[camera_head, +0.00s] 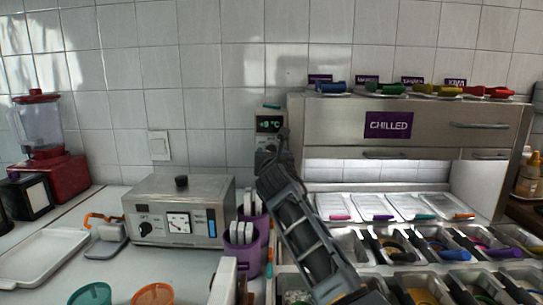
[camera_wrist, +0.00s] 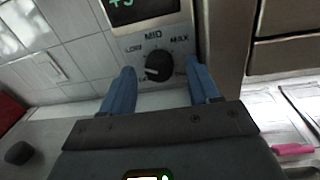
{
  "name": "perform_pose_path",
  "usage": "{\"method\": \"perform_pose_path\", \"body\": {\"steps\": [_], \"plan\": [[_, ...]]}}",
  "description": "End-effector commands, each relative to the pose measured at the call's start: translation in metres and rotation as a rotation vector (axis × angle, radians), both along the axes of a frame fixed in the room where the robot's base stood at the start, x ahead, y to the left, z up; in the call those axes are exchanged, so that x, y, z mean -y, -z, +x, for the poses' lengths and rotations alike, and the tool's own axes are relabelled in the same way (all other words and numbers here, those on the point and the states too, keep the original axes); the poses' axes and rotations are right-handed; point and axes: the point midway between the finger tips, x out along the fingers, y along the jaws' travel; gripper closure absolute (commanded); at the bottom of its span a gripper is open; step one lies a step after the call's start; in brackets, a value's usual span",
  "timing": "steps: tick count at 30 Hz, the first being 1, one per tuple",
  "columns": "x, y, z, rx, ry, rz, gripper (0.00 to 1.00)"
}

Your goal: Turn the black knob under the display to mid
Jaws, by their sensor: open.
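The black knob (camera_wrist: 158,67) sits under the green-digit display (camera_wrist: 138,8) in the wrist view, on a panel marked LOW, MID and MAX. Its white mark points to the left, toward the low side, away from MID at the top. My gripper (camera_wrist: 159,72) is open, with one blue finger on each side of the knob. I cannot tell whether either finger touches it. In the head view the display (camera_head: 269,123) is on the wall unit left of the chilled cabinet, and my arm hides most of the panel below it.
The chilled cabinet (camera_head: 407,125) stands close on the right, with toppings trays below. A metal box (camera_head: 181,208) with its own black knob and dial stands to the left. A purple container (camera_head: 246,250) is beside my arm. A red blender (camera_head: 45,150) is far left.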

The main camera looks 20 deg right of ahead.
Motion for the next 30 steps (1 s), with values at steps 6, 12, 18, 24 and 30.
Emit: {"method": "perform_pose_path", "body": {"steps": [6,12,18,24,30], "plan": [[0.0015,-0.0002,0.0109,0.000,-0.001,0.000,0.39],[0.0019,-0.0003,0.0117,0.001,-0.002,0.000,0.39],[0.0020,-0.0002,0.0116,0.000,-0.002,0.000,0.50],[0.0020,-0.0001,0.0115,0.000,-0.002,0.000,0.69],[0.0019,0.0000,0.0115,0.000,-0.002,0.000,0.89]]}}
